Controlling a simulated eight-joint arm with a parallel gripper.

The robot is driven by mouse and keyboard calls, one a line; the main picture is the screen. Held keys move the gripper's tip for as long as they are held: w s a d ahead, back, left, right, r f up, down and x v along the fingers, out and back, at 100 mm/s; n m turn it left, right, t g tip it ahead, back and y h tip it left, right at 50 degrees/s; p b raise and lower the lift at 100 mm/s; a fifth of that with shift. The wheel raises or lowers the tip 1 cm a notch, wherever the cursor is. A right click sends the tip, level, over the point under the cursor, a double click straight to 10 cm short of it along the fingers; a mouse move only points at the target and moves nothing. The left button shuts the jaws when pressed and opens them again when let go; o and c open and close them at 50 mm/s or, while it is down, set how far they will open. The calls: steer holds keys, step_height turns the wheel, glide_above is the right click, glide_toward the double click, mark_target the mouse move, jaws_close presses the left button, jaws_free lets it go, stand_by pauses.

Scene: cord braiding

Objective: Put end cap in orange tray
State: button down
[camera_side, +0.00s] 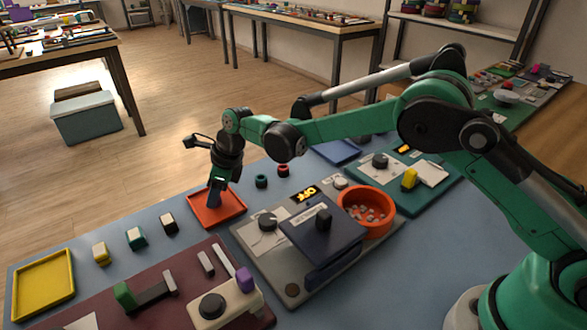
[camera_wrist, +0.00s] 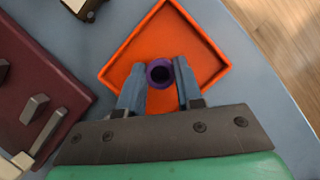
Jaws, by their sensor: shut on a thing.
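The end cap (camera_wrist: 161,72) is a small purple ring-shaped piece with a dark hollow centre. It shows in the wrist view between the two blue fingers of my gripper (camera_wrist: 160,85), which is shut on it. The orange tray (camera_wrist: 135,50) is a shallow square tray directly beneath the cap in that view. In the side view, my gripper (camera_side: 214,196) points down over the orange tray (camera_side: 232,218), with its fingertips within the tray's outline. The cap is hidden by the fingers there. I cannot tell whether the cap touches the tray floor.
A yellow tray (camera_side: 43,284) lies at the front left, with several small capped blocks between it and the orange tray. A green ring (camera_side: 261,181) and a red ring (camera_side: 283,170) stand behind. A grey machine (camera_side: 318,235) and an orange bowl (camera_side: 366,208) are to the right.

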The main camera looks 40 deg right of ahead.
steer(key=shift+f, duration=0.1)
steer(key=c, duration=0.6)
jaws_free()
steer(key=s+d+r+n+t, duration=0.1)
steer(key=s+d+r+n, duration=0.25)
steer(key=r, duration=0.35)
steer(key=s+d+r+n, duration=0.2)
steer(key=s+d+r, duration=0.15)
steer(key=r, duration=0.45)
steer(key=shift+s+d+f+n+t+h, duration=0.5)
steer(key=shift+s+d+n, duration=1.2)
steer(key=shift+s+n, duration=1.2)
steer(key=shift+s+d+f+n+t+h, duration=0.25)
steer(key=shift+s+d+n+t+h, duration=0.45)
steer(key=shift+s+d+n, duration=2.05)
steer(key=shift+s+d+f+n+t+h, duration=0.55)
steer(key=shift+s+n, duration=1.1)
steer(key=shift+n, duration=2.55)
